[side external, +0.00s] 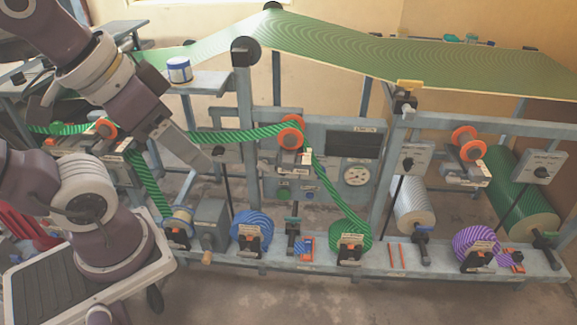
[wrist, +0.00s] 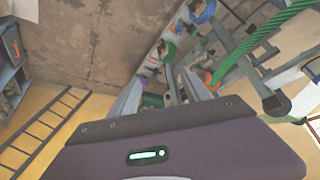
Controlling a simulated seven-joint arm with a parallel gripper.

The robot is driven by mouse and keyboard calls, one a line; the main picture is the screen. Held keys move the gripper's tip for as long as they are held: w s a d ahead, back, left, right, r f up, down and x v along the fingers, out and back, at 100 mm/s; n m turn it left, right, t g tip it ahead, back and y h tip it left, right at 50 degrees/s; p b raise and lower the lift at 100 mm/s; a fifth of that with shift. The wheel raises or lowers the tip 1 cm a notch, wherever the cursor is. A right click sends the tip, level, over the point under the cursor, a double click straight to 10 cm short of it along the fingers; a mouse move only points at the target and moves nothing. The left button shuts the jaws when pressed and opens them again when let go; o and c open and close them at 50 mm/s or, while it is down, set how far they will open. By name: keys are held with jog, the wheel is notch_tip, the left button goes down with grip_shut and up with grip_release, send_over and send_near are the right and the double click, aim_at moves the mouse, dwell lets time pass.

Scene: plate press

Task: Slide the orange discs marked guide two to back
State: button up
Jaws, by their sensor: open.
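Orange discs sit on the machine in three places in the side external view: a left set (side external: 106,129), a middle set (side external: 291,132) and a right set (side external: 466,144). Each has a small label block near it, too small to read, so I cannot tell which is guide two. A green striped web (side external: 235,136) runs past the left and middle sets. My gripper (side external: 208,164) is left of and below the middle discs, apart from them.
A wide green sheet (side external: 400,62) stretches overhead. Striped rolls, blue (side external: 251,228), green (side external: 350,232) and purple (side external: 476,243), stand along the lower rail. A white-and-blue can (side external: 179,70) is on a shelf. A post (side external: 245,110) stands between my gripper and the middle discs.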

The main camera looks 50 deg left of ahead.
aim_at(288, 166)
dwell(0.3)
jog(key=shift+c, duration=0.6)
jog(key=w+a+f+m+g+y, duration=0.6)
jog(key=w+a+f+m+y, duration=0.25)
jog(key=f, duration=0.45)
jog(key=w+d+f+m+t+y, duration=0.35)
jog(key=w+f+m+t, duration=1)
jog(key=m, duration=0.55)
jog(key=shift+n+y, duration=0.25)
jog(key=shift+y, duration=0.15)
jog(key=x, duration=0.7)
jog(key=shift+a+r, duration=0.3)
jog(key=shift+s, duration=0.1)
grip_shut()
